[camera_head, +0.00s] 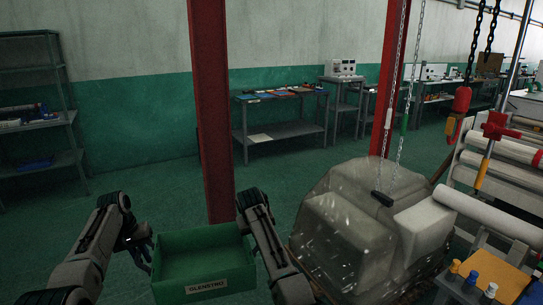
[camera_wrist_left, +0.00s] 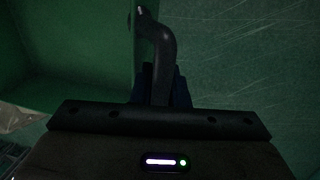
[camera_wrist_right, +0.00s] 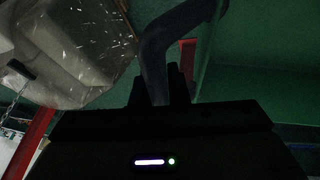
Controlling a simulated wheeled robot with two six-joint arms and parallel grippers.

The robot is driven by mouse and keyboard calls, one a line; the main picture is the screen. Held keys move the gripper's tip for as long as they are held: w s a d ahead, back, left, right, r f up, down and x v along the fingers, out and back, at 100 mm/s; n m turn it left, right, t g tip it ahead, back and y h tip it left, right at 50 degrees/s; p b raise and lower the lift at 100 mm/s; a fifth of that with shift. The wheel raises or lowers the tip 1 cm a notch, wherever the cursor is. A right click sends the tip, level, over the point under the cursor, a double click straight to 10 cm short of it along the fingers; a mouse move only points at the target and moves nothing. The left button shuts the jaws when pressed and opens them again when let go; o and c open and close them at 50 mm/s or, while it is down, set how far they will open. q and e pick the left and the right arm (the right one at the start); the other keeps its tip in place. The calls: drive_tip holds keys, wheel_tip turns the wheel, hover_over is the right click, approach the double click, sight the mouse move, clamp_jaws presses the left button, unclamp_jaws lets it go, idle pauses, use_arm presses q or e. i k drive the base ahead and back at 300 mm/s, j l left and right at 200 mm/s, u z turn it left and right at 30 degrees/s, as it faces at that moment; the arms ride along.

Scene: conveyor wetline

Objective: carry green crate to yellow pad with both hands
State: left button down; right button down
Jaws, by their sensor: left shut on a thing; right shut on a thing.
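In the right wrist view my right gripper (camera_wrist_right: 165,85) is shut on a similar dark handle (camera_wrist_right: 160,45). In the head view my right arm hides that grip. I cannot make out a yellow pad.
A red post (camera_head: 211,120) stands just behind the crate. A bulky machine under a clear cover (camera_head: 335,215) is close on the right, with chains above it. Rollers (camera_head: 490,210) and a small table with bottles (camera_head: 508,275) are farther right. Open green floor (camera_head: 120,185) lies back left.

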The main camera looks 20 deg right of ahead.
sight(483, 268)
drive_tip(key=i+l+z, duration=0.25)
drive_tip(key=z, duration=0.2)
drive_tip(key=i+l+z, duration=0.25)
drive_tip(key=z, duration=0.15)
drive_tip(key=i+z, duration=1.05)
drive_tip(key=z, duration=0.25)
drive_tip(key=i+j+z, duration=0.3)
drive_tip(key=z, duration=0.15)
